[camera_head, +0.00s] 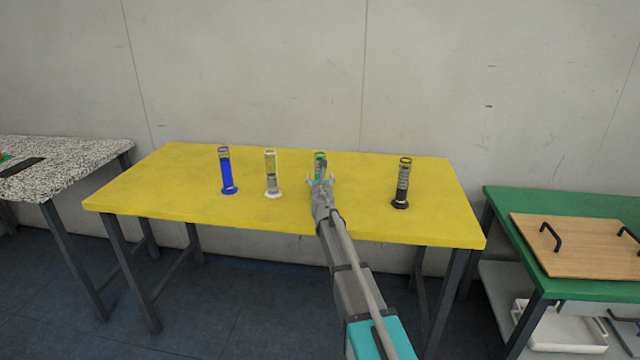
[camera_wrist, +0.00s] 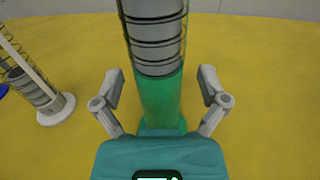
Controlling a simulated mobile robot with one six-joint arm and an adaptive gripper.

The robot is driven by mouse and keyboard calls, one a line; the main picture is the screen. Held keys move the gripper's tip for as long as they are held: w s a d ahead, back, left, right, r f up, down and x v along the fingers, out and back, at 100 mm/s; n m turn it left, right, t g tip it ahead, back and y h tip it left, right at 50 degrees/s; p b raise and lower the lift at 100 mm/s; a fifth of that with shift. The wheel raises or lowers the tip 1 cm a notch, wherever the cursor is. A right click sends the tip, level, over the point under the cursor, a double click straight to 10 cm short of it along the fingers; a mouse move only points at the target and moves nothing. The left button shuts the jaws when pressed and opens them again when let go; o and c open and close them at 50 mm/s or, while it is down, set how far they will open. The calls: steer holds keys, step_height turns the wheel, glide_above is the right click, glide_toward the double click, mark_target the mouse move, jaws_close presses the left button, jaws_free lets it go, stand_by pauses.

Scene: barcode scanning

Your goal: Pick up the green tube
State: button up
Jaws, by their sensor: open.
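The green tube (camera_head: 320,157) stands upright on the yellow table (camera_head: 290,216), third from the left in a row of tubes. In the head view my gripper (camera_head: 321,181) is in front of it and hides its lower part. In the wrist view the green tube (camera_wrist: 162,95) stands in the middle, with a grey banded upper part and a green lower part. My gripper (camera_wrist: 163,90) is open, one finger to each side of the tube, with gaps on both sides. The tube's foot is partly hidden behind the gripper body.
A blue tube (camera_head: 226,172) and a white tube (camera_head: 271,174) stand to the left, a black tube (camera_head: 402,184) to the right. The white tube (camera_wrist: 38,92) shows at the wrist view's left edge. A green table (camera_head: 550,205) with a wooden board (camera_head: 580,245) is at right.

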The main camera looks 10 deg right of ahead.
mark_target(320, 171)
stand_by(0.4)
jaws_close()
stand_by(0.4)
steer(key=shift+r, duration=0.15)
step_height(320, 171, up, 3)
steer(key=p, duration=0.3)
steer(key=s+r+p, duration=0.2)
steer(key=r+p, duration=0.1)
steer(key=s+r+p, duration=0.3)
steer(key=shift+s+d+r+p, duration=0.15)
steer(key=shift+s+r+p, duration=0.1)
steer(key=shift+p, duration=0.1)
steer(key=s+r+p, duration=0.3)
steer(key=s, duration=0.5)
steer(key=shift+s+d+r, duration=0.15)
steer(key=shift+s+d, duration=0.15)
